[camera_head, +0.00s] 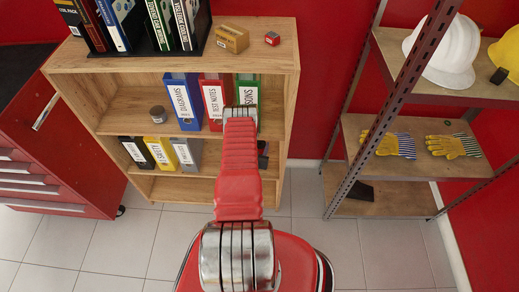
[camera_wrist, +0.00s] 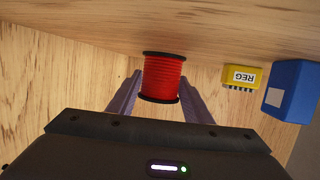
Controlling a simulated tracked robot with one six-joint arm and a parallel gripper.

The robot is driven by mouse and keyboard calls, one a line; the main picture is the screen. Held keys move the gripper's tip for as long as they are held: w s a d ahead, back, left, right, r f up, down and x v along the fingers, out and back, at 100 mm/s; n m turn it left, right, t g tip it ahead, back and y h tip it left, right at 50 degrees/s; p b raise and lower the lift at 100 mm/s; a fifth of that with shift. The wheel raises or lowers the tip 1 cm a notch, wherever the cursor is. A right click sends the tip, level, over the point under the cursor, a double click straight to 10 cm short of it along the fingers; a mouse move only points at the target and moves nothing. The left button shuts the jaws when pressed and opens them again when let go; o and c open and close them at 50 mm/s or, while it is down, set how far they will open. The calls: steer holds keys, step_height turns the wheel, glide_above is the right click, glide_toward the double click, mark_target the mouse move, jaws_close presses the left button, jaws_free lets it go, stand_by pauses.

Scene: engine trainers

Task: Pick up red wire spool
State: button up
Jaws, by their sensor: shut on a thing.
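The red wire spool (camera_wrist: 161,78) has black flanges at both ends and red wire wound between them. It shows in the wrist view between the two fingers of my gripper (camera_wrist: 158,92), which is shut on it. The spool stands close to a wooden shelf surface. In the head view the spool cannot be made out, and my red arm reaches toward the right part of the wooden shelf unit (camera_head: 160,185). My gripper itself is hidden there behind the arm.
In the wrist view a yellow part marked REG (camera_wrist: 242,76) and a blue box (camera_wrist: 291,90) stand right of the spool. In the head view, binders (camera_head: 183,100) fill the middle shelf beside my arm. A metal rack (camera_head: 370,130) stands at the right and a red cabinet (camera_head: 60,150) at the left.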

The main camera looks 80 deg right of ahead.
steer(key=shift+r, duration=0.15)
steer(key=shift+r, duration=4.85)
